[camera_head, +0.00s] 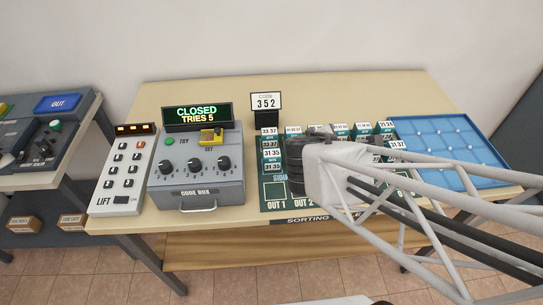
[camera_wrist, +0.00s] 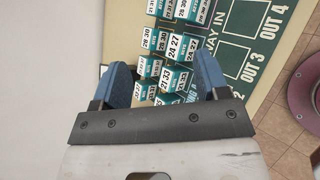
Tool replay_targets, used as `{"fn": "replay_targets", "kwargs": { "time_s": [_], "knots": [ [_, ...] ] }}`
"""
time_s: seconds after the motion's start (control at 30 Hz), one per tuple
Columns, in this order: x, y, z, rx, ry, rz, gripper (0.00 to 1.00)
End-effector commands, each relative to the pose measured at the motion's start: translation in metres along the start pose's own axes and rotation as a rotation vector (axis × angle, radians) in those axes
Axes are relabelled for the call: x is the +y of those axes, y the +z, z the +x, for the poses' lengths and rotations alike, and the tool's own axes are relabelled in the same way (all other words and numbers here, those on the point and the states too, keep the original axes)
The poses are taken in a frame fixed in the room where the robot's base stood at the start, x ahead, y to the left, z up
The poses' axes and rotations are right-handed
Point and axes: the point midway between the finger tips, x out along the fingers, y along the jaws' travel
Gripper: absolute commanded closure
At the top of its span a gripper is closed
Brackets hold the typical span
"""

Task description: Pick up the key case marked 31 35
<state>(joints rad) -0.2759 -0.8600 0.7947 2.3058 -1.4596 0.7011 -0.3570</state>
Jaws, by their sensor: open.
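The key case marked 31 35 (camera_head: 271,154) is teal with a white label. It stands in the left column of the sorting board in the head view, just left of my gripper (camera_head: 294,167). In the wrist view my gripper (camera_wrist: 163,80) shows its two blue fingers spread apart, above the rows of cases. A case marked 27 33 (camera_wrist: 168,80) and one marked 24 27 (camera_wrist: 178,48) lie between or just beyond the fingers. I cannot make out a 31 35 label in the wrist view. My gripper and arm hide much of the board in the head view.
The sorting board (camera_head: 275,192) has OUT squares along its front. Left of it stand the code box (camera_head: 196,180), reading CLOSED TRIES 5, and the LIFT panel (camera_head: 123,171). A blue tray (camera_head: 445,145) lies at right.

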Motion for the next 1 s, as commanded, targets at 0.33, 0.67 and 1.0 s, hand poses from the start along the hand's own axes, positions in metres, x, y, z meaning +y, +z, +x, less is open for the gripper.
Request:
{"fn": "replay_targets", "kwargs": {
  "time_s": [0.33,0.67,1.0],
  "knots": [
    [0.011,-0.077,0.015,0.036,0.274,-0.526,0.32],
    [0.005,-0.152,0.018,0.056,0.505,-0.949,0.32],
    [0.001,-0.172,0.017,0.058,0.567,-1.058,0.32]
  ]
}}
